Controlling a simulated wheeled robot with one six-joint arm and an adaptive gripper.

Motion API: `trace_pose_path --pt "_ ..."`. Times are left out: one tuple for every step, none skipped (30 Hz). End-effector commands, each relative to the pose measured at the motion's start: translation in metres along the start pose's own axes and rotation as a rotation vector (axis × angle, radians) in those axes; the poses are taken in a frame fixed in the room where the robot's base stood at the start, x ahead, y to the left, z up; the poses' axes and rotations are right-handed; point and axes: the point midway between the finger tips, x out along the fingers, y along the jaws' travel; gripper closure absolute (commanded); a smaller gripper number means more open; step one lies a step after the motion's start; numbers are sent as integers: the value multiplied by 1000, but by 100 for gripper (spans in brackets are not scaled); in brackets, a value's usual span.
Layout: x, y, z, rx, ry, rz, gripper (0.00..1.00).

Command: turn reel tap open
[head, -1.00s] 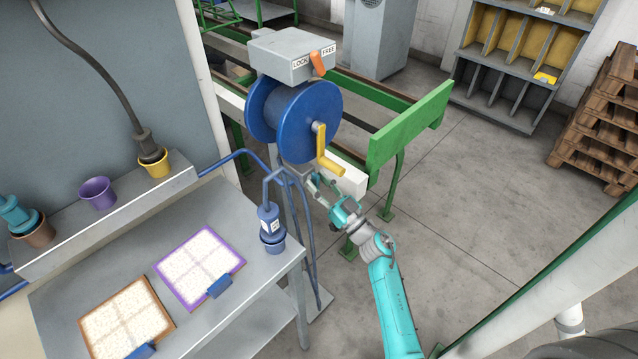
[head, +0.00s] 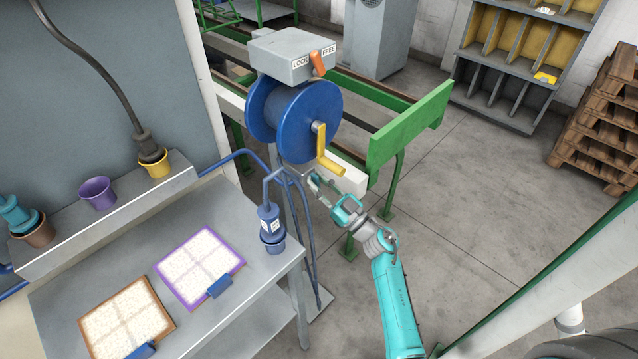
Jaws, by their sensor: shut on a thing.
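The blue hose reel (head: 293,122) stands on a post at the end of the workbench. Its yellow crank (head: 327,150) hangs on its right side. My gripper (head: 314,181) is just below the reel, beside the post, with its fingers closed on a small part there. That part looks to be the reel tap, but the fingers mostly hide it and its angle cannot be told. An orange lever (head: 318,63) sits on the grey box above the reel, by the words LOCK and FREE, at the FREE end.
A blue hose runs from the reel post to a blue nozzle tool (head: 269,222) in a cup at the bench corner. A green-ended rail frame (head: 410,125) stands close behind my gripper. Open floor lies to the right.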

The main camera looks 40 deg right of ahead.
Motion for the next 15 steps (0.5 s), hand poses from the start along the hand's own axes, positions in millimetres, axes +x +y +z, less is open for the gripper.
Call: trace_pose_path --pt "0 1 -1 -37 2 -14 100" --pt "0 1 -1 -60 2 -24 100" --pt "0 1 -1 -93 1 -37 100" --pt "0 1 -1 -119 2 -48 100" --pt "0 1 -1 -144 1 -59 100" --pt "0 1 -1 -181 1 -74 100" --pt "0 1 -1 -207 2 -85 100" --pt "0 1 -1 -233 2 -95 100" --pt "0 1 -1 -270 1 -110 100" --pt "0 1 -1 -295 1 -121 100" --pt "0 1 -1 -322 1 -132 100" --pt "0 1 0 -358 1 -147 100" --pt "0 1 -1 -383 1 -158 100" --pt "0 0 -1 -410 2 -169 100" --pt "0 0 -1 -445 1 -183 100"
